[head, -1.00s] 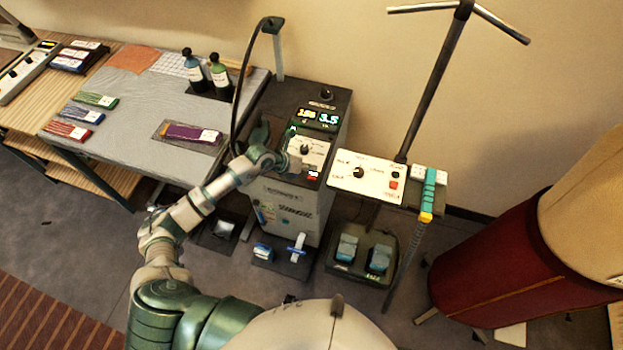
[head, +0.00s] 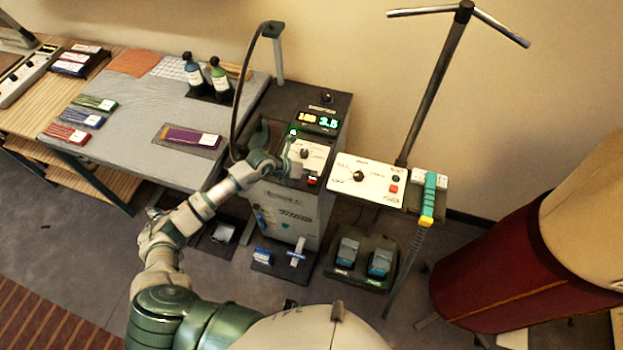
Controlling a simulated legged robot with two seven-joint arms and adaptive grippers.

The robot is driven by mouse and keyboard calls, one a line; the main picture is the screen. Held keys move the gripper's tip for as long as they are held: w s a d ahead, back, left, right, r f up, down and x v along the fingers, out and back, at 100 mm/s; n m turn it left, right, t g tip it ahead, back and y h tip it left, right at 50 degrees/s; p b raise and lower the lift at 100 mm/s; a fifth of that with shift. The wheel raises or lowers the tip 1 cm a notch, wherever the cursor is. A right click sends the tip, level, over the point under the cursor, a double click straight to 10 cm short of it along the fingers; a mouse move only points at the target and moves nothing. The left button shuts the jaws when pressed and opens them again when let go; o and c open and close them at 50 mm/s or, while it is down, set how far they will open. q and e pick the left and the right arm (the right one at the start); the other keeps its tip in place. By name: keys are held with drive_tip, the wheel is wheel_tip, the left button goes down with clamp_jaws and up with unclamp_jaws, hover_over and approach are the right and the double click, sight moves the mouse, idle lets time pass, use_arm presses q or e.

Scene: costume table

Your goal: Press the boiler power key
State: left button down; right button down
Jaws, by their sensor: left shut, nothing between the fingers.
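The boiler (head: 291,208) is a grey cabinet with a dark top and a lit two-part display (head: 317,120) on its sloping front panel. A white control plate with a dark knob (head: 304,153) lies below the display. A small green-lit spot (head: 293,132) shows at the panel's upper left, and a red key (head: 312,180) at its lower right. I cannot read their labels, so which is the power key is unclear. My left gripper (head: 293,167) is shut and empty over the panel's lower left, left of the red key. It hides part of the panel; contact cannot be told.
A grey-topped table (head: 140,120) with bottles and packets stands left. A white control box (head: 367,179) on a stand is right of the boiler, with a pedal unit (head: 362,261) below. A black hose (head: 240,90) arches beside the arm. A dark red drum (head: 515,260) stands far right.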

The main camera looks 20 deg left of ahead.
sight(310, 180)
idle(0.5)
use_arm(q)
drive_tip(key=shift+f, duration=0.35)
drive_tip(key=shift+f+b, duration=0.35)
drive_tip(key=shift+f, duration=0.15)
idle(0.6)
drive_tip(key=shift+r, duration=0.1)
drive_tip(key=shift+r+p, duration=0.85)
wheel_tip(310, 180, up, 6)
drive_tip(key=p, duration=0.5)
